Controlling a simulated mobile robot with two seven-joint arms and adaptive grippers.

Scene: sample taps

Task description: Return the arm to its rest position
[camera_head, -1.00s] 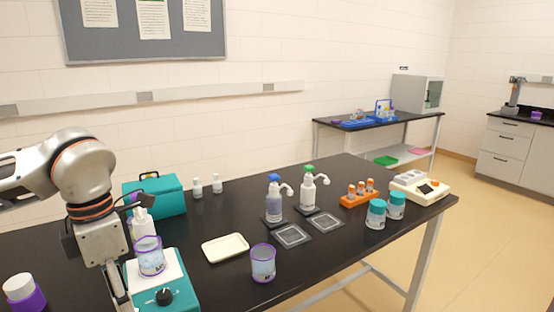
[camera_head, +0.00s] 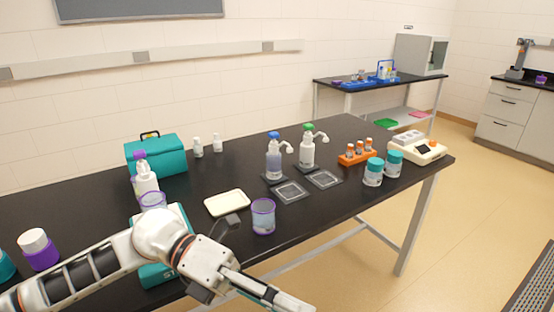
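My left arm comes in from the lower left and lies across the front of the black table (camera_head: 340,207). My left gripper (camera_head: 285,299) is at the bottom middle, in front of the table's near edge, pointing right and down. Its fingers are seen edge-on and partly cut off, so I cannot tell whether they are open; no object shows in them. A purple-rimmed beaker (camera_head: 153,200) stands at the teal and white stirrer (camera_head: 172,216), which my arm partly hides. My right gripper is not in view.
Another purple-rimmed beaker (camera_head: 263,216) stands just beyond my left gripper, beside a cream tray (camera_head: 227,203). Two pump bottles, blue-topped (camera_head: 274,160) and green-topped (camera_head: 307,150), stand farther back. A purple jar (camera_head: 40,252) is at left.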

